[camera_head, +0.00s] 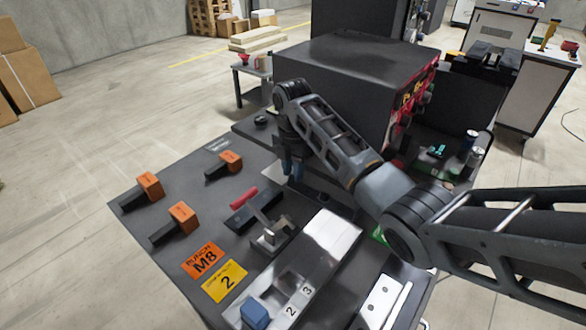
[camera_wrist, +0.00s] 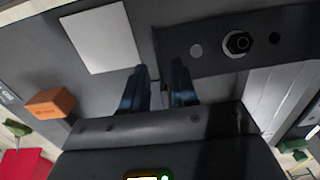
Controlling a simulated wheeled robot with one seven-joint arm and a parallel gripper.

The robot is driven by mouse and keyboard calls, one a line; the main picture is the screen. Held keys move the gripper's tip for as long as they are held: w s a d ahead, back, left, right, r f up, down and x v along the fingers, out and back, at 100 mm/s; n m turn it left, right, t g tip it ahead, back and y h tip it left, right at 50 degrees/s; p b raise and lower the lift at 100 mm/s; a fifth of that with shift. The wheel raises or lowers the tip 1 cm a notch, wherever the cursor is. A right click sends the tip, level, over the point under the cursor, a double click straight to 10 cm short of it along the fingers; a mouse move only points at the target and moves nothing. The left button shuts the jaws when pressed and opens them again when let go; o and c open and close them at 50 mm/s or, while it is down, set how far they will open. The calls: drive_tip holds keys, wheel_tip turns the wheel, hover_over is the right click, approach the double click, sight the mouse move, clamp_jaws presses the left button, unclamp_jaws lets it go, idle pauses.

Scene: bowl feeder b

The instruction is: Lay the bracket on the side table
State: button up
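My gripper (camera_head: 291,172) points down over the workbench, at the near side of the big dark machine. In the wrist view its two blue fingers (camera_wrist: 159,66) stand apart, with a visible gap between them. A dark flat plate (camera_wrist: 215,65), which looks like the bracket, lies at the upper right there, with a nut in its middle and a round spot on either side. The fingertips straddle its left edge; I cannot tell whether they touch it. The side table (camera_head: 262,72) stands behind the bench at the upper left, with a red bowl (camera_head: 243,58) on it.
The big dark machine (camera_head: 345,62) stands right behind my gripper. A red-handled clamp (camera_head: 265,215), orange-and-black blocks (camera_head: 180,215) and label cards (camera_head: 203,260) lie on the bench. Cans (camera_head: 470,142) stand at its right. A pale square plate (camera_wrist: 100,38) lies left of the fingers.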

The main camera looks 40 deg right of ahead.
drive_tip(key=shift+r, duration=0.1)
wheel_tip(320, 180, up, 13)
drive_tip(key=p, duration=0.3)
idle(0.5)
